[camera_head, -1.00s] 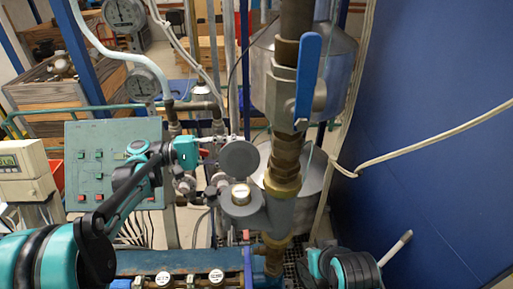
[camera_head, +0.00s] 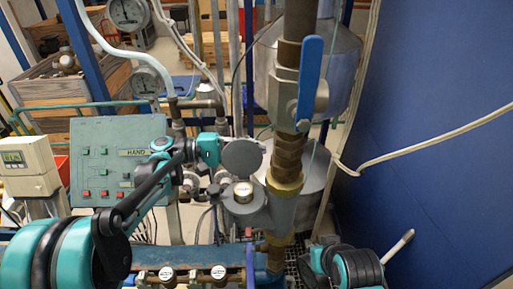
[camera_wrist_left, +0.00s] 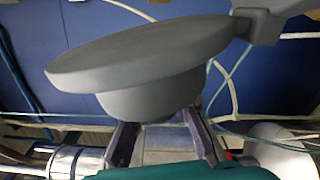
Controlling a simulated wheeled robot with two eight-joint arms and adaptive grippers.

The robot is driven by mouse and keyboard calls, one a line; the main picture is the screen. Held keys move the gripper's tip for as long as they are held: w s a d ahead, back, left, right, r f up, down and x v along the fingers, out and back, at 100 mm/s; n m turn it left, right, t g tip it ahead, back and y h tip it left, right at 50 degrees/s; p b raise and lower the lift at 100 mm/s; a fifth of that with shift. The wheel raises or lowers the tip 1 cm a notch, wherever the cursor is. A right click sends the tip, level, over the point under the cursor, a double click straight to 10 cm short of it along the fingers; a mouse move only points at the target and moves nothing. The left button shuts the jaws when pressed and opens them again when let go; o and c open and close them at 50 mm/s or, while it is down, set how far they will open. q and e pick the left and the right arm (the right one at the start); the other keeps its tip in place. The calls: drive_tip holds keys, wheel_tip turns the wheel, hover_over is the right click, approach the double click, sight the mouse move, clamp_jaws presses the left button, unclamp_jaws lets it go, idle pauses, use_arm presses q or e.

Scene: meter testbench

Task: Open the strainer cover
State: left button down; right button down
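The strainer cover (camera_head: 241,158) is a round grey disc standing raised above the strainer body (camera_head: 268,212), beside the brown vertical pipe. The strainer's opening, with a pale round face (camera_head: 243,192), shows uncovered below it. In the left wrist view the cover (camera_wrist_left: 140,52) fills the upper middle, tilted, with a rounded boss underneath. My left gripper (camera_head: 219,152) is at the cover's left edge in the head view. In the wrist view its two dark fingers (camera_wrist_left: 160,130) stand apart, just below the boss; contact is unclear.
A blue-handled valve (camera_head: 309,80) sits on the pipe above. A green control panel (camera_head: 112,185) and a meter box (camera_head: 28,165) stand at left. A blue wall (camera_head: 430,90) and a loose white cable (camera_head: 430,143) bound the right. Thin pipes crowd behind the gripper.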

use_arm(q)
drive_tip(key=shift+s+r+m, duration=0.2)
drive_tip(key=shift+r+m, duration=0.05)
drive_tip(key=shift+m, duration=0.25)
drive_tip(key=shift+s+r+b, duration=0.3)
drive_tip(key=shift+r, duration=0.15)
drive_tip(key=c, duration=1.4)
unclamp_jaws()
drive_tip(key=shift+c, duration=0.2)
drive_tip(key=a, duration=1.2)
